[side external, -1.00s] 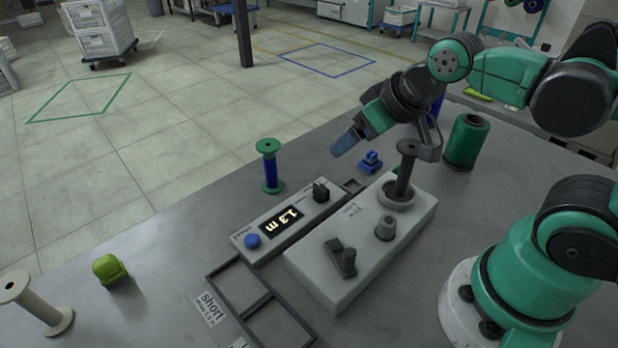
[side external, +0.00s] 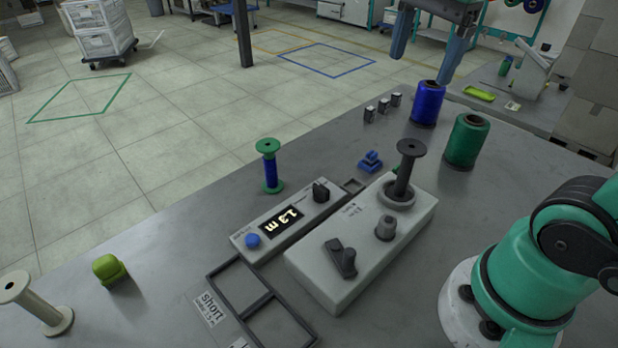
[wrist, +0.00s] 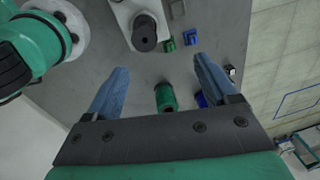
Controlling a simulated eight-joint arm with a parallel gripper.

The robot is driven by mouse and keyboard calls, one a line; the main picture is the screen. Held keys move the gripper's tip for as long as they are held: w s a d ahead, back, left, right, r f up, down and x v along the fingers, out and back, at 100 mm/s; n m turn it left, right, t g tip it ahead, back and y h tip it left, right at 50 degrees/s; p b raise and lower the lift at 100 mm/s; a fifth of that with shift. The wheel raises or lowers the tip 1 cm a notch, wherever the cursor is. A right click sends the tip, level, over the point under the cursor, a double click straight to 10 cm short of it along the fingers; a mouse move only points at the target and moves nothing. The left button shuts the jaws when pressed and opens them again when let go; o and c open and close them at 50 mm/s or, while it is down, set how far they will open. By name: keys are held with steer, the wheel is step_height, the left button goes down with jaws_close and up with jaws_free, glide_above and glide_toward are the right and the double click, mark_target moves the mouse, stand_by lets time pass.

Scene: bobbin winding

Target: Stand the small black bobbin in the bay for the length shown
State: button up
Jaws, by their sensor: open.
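The small black bobbin (side external: 405,168) stands upright on the winder (side external: 345,262). It also shows in the wrist view (wrist: 145,35), seen from above. The counter box beside the winder has a display (side external: 281,220) reading 1.3 m. A dark frame (side external: 240,318) with two bays lies on the table. The bay at its back has a label (side external: 210,308) reading "short"; the second label is cut off. Both visible bays look empty.
A green-and-blue bobbin (side external: 269,168) stands behind the counter box. A cream bobbin (side external: 38,305) and a lime block (side external: 109,269) are at left. Blue (side external: 427,103) and green (side external: 466,142) thread spools stand at the back right. A small blue item (side external: 370,161) lies near the winder.

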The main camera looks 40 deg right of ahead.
mark_target(412, 146)
steer(key=f+m, duration=0.1)
steer(key=f+m+g, duration=0.1)
steer(key=m, duration=0.1)
steer(key=s+d+f+m, duration=0.1)
steer(key=f, duration=0.1)
steer(key=shift+s+m, duration=0.1)
steer(key=shift+m, duration=0.3)
steer(key=shift+f, duration=4.15)
steer(key=c, duration=0.9)
steer(key=shift+r, duration=2.55)
steer(key=shift+a, duration=0.1)
